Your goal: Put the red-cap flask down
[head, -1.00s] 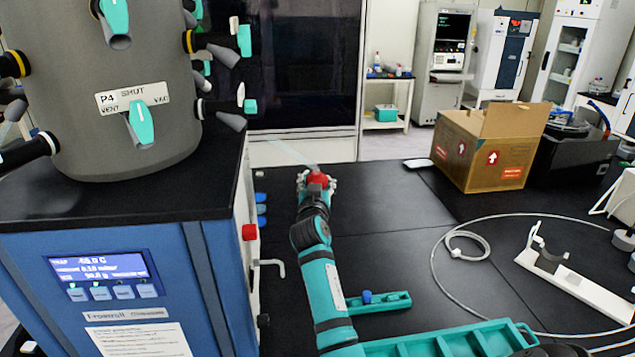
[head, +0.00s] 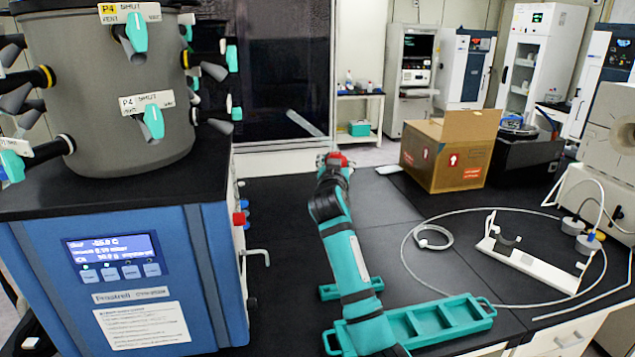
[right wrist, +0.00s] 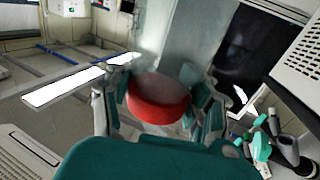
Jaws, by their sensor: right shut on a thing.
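My right gripper (head: 335,160) is shut on the red-cap flask (head: 344,159) at the far end of my outstretched arm, over the back part of the black bench. In the head view only a bit of the red cap shows past the gripper. In the right wrist view the red cap (right wrist: 158,100) fills the space between the fingers (right wrist: 160,95). The glass body is hidden or too faint to make out, so I cannot tell whether it touches the bench. My left gripper is not in view.
The blue freeze dryer (head: 150,270) with its grey drum stands at left. A teal rack (head: 480,325) lies near the front edge. A cardboard box (head: 430,165) stands at back right, and a white stand (head: 535,268) lies at right inside a cable loop. Bare bench lies between.

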